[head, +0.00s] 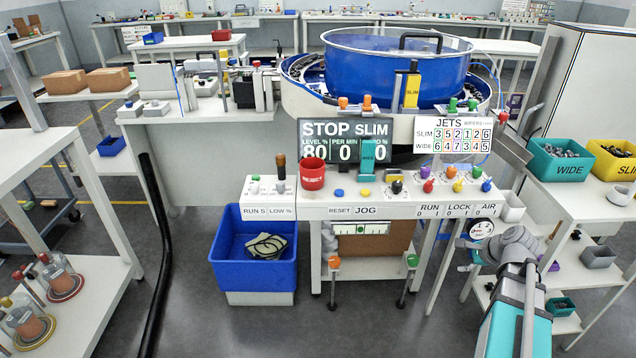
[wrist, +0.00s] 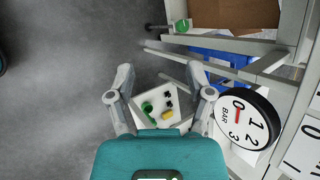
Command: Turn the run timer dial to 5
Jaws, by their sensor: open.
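A small white panel (head: 266,198) labelled RUN S and LOW % stands at the left of the control bench. Small markings or knobs show on it above the RUN S label, too small to read a setting. A black lever with a brown top (head: 279,166) stands at its right side. My gripper (wrist: 160,72) is open and empty in the wrist view, its two fingers spread apart. In the head view my gripper is low at the right of the bench, beside a round BAR gauge (head: 481,228), well away from the RUN S panel. The gauge with its red needle also shows in the wrist view (wrist: 250,128).
A red cup (head: 313,174), the JOG knob (head: 397,187) and several coloured knobs stand along the bench. The blue bowl feeder (head: 392,75) is behind. A blue bin (head: 231,262) is below the panel. Open floor lies front and left of the bench.

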